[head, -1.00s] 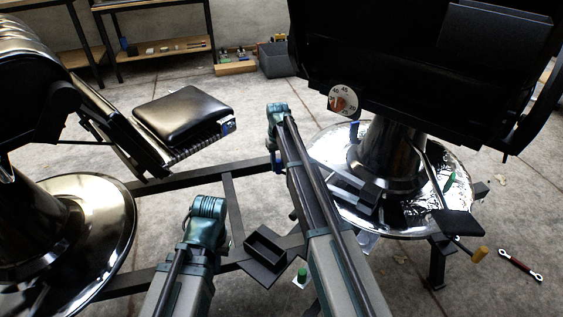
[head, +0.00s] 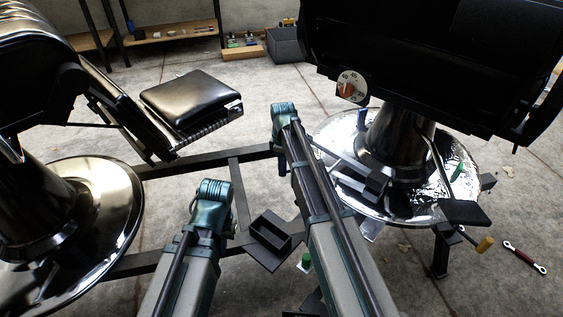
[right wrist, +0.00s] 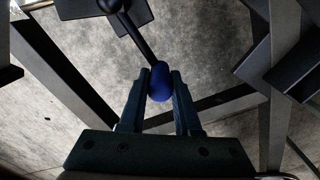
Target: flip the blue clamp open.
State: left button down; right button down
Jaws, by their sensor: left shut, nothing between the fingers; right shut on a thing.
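A round blue knob (right wrist: 159,82) on a thin black lever (right wrist: 138,40) shows in the right wrist view; I take it as the blue clamp's handle. My right gripper (right wrist: 160,88) is shut on it, one finger on each side. In the head view the wrist of my right arm (head: 283,115) is beside the dark floor frame, and the knob is hidden there. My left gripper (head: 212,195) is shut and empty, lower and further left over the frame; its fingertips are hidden.
A padded black footrest (head: 190,98) is at the left. A black open box (head: 270,235) sits on a plate between my arms. The chair's shiny round base (head: 335,132) and a pedal (head: 465,213) are at the right.

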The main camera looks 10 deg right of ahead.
jog(key=shift+s+d+n, duration=0.1)
jog(key=shift+s+n, duration=0.4)
jog(key=shift+s, duration=0.05)
jog(key=shift+s+d, duration=0.1)
jog(key=shift+s, duration=0.35)
jog(key=shift+s+d, duration=0.1)
jog(key=c, duration=0.6)
grip_release()
jog(key=shift+r, duration=0.15)
notch_tip(320, 180, up, 14)
jog(key=p, duration=1.4)
jog(key=shift+f, duration=0.2)
